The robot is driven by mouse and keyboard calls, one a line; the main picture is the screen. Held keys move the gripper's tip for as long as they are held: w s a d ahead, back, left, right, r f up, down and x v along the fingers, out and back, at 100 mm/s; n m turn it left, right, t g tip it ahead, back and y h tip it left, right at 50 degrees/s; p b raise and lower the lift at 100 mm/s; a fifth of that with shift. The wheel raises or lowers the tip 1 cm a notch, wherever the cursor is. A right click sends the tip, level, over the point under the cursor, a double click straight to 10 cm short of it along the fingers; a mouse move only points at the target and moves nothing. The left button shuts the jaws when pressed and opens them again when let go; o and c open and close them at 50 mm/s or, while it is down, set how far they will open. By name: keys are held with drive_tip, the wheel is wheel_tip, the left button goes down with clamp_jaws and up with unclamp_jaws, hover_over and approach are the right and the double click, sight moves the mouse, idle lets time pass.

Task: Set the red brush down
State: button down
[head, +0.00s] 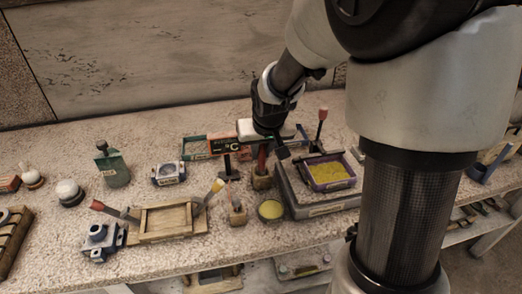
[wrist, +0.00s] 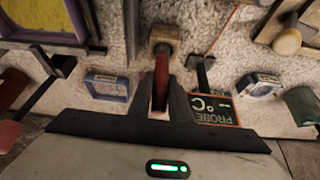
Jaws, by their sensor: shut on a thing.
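The red brush (wrist: 160,84) is between the fingers of my gripper (wrist: 161,100) in the wrist view, and the gripper is shut on its handle. In the head view the red brush (head: 262,157) hangs roughly upright below my gripper (head: 270,143). A small wooden block (head: 262,180) is directly under it, and this block also shows beyond the brush in the wrist view (wrist: 166,36). The brush's lower end is hidden, so I cannot tell whether it is inside the block or just above it.
A black sign with an orange frame (head: 224,145) stands close on the left. A grey slab (head: 318,206) with a purple tray of yellow powder (head: 326,184) is on the right. A yellow dish (head: 271,210) and a wooden holder (head: 237,214) are in front.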

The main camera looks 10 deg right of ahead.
drive_tip(key=shift+f+b, duration=0.45)
drive_tip(key=shift+f, duration=0.15)
drive_tip(key=c, duration=1.6)
unclamp_jaws()
drive_tip(key=shift+o, duration=0.2)
drive_tip(key=shift+r, duration=0.15)
drive_tip(key=shift+r+p, duration=1.45)
drive_tip(key=shift+r, duration=0.45)
